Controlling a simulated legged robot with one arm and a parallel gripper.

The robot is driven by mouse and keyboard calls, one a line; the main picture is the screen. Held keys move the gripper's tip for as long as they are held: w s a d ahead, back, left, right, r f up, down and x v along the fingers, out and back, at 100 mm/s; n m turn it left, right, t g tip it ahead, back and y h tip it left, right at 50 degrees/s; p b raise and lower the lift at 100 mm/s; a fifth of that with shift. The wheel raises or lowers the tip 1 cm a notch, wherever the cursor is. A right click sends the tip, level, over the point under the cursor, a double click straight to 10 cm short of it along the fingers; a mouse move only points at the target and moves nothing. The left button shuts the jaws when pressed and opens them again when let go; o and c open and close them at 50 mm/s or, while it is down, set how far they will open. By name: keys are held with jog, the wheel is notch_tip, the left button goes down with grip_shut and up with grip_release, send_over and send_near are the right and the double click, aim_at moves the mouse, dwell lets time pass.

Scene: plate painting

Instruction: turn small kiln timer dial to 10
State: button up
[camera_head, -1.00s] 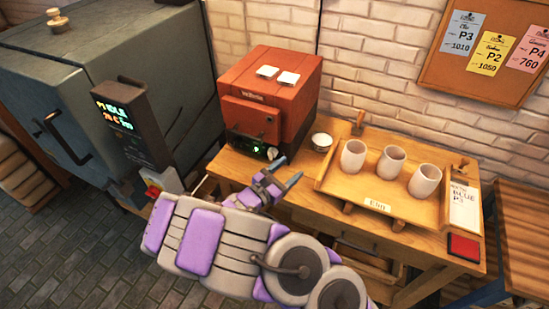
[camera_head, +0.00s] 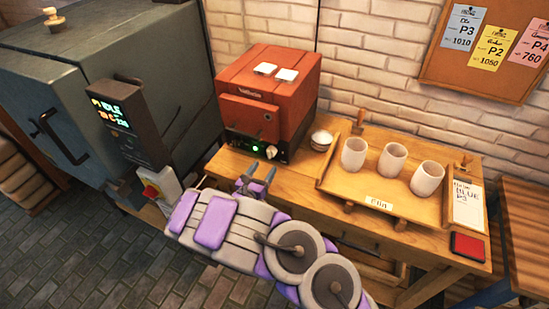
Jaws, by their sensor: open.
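The small kiln (camera_head: 266,100) is a red-orange box at the back left of the wooden table. Its front door is closed. Below the door is a black control strip with a green light and a pale round timer dial (camera_head: 271,152). The dial's marks are too small to read. My gripper (camera_head: 257,172) is open and empty, in front of and below the control strip. Its two fingers point up toward the kiln, apart from the dial.
A tray (camera_head: 400,210) with three pale cups stands right of the kiln. A small white bowl (camera_head: 321,140) sits between them. A large grey kiln (camera_head: 60,90) with a lit control box (camera_head: 128,122) stands left. A red pad (camera_head: 467,245) lies at the table's right corner.

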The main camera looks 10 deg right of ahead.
aim_at(269, 157)
jog(key=w, duration=0.2)
jog(key=w+a+b, duration=0.1)
jog(key=w, duration=0.1)
jog(key=shift+f, duration=0.15)
jog(key=d, duration=0.2)
jog(key=w+d, duration=0.1)
jog(key=d, duration=0.1)
jog(key=w+d, duration=0.1)
jog(key=d, duration=0.1)
jog(key=shift+r, duration=0.2)
jog(key=shift+w+a+f, duration=0.1)
jog(key=shift+w+a, duration=0.15)
jog(key=shift+a, duration=1.15)
jog(key=shift+c, duration=0.5)
jog(key=shift+s, duration=0.1)
jog(key=shift+c, duration=0.7)
jog(key=shift+d, duration=0.8)
jog(key=c, duration=0.5)
jog(key=shift+c, duration=0.5)
jog(key=shift+a, duration=0.3)
jog(key=shift+c, duration=1)
